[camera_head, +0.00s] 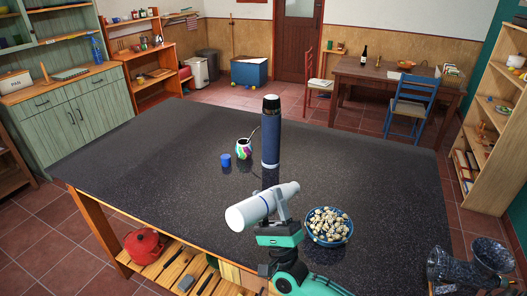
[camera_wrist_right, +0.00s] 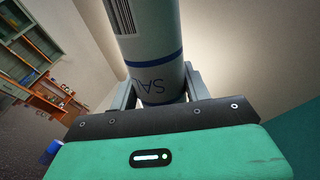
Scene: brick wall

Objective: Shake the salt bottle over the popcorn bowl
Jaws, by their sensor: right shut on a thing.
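The salt bottle (camera_head: 258,208) is a white cylinder, lying nearly level in the air above the counter. My right gripper (camera_head: 281,207) is shut on it. In the right wrist view the bottle (camera_wrist_right: 150,50) stands between the two fingers (camera_wrist_right: 160,92), with a blue band and part of its lettering visible. The popcorn bowl (camera_head: 309,236) is blue, full of popcorn, and sits on the counter just right of the gripper in the head view. The bottle is left of the bowl in the picture, not over it. My left gripper is not in view.
The dark speckled counter (camera_head: 385,185) has wide free room. A tall blue-and-black flask (camera_head: 270,140), a colourful cup with a straw (camera_head: 244,150) and a small blue cup (camera_head: 226,160) stand behind the bottle. A red pot (camera_head: 143,246) is on the shelf below.

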